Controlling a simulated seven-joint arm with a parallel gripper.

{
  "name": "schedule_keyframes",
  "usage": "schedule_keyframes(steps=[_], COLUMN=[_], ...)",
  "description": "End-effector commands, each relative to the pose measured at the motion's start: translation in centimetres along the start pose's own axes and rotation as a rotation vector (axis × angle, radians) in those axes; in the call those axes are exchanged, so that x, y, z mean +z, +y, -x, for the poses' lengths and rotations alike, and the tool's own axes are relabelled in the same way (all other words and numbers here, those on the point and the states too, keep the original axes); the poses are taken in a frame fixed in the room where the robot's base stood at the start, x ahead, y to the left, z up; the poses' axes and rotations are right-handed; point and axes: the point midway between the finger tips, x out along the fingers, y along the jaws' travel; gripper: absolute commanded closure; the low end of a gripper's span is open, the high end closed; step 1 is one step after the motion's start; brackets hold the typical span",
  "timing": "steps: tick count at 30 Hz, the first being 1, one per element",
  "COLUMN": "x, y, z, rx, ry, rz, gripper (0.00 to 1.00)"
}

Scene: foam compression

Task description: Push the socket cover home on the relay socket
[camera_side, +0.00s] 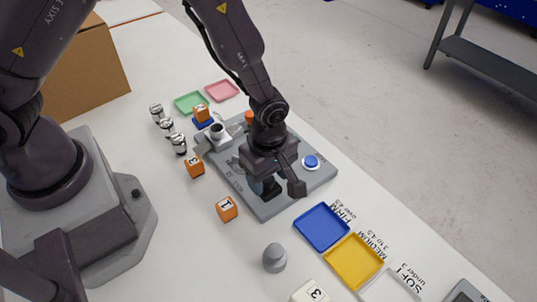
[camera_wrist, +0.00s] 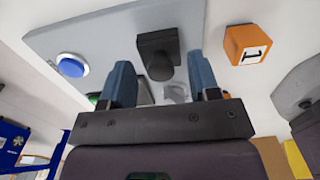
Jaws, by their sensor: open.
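A black square block with a round dark knob (camera_wrist: 158,58) stands on the grey board (camera_wrist: 85,30) in the wrist view. I take it for the relay socket with its cover, but cannot tell how far the cover is seated. In the side view a dark part of it (camera_side: 271,188) shows low beneath my gripper, near the board's front edge. My gripper (camera_wrist: 159,62) is open, its two blue fingers apart on either side of the block in the wrist picture. In the side view my wrist hides much of the block, and contact is not clear.
A blue button (camera_side: 311,161) sits on the board right of my gripper. An orange numbered cube (camera_side: 227,208) lies just off the board. Blue (camera_side: 321,227) and yellow (camera_side: 354,262) trays and a grey knobbed piece (camera_side: 274,257) stand in front. Several small cylinders stand to the left.

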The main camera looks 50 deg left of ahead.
Motion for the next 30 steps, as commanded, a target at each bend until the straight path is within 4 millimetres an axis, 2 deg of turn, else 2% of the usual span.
schedule_keyframes(steps=[12, 18, 22, 26, 28, 30], x=[0.1, 0.0, 0.0, -0.2, -0.5, -0.8], y=[0.0, 0.0, 0.0, -0.5, -1.6, -2.6], z=[8.8, 11.4, 11.9, 11.9, 11.7, 12.7], rx=[0.005, 0.002, 0.000, -0.022, -0.054, -0.063], ry=[-0.003, -0.002, -0.001, 0.008, 0.012, -0.004], rz=[-0.001, 0.000, -0.033, -0.223, -0.405, -0.613], gripper=[0.44, 0.44, 0.44, 0.44, 0.44, 0.44])
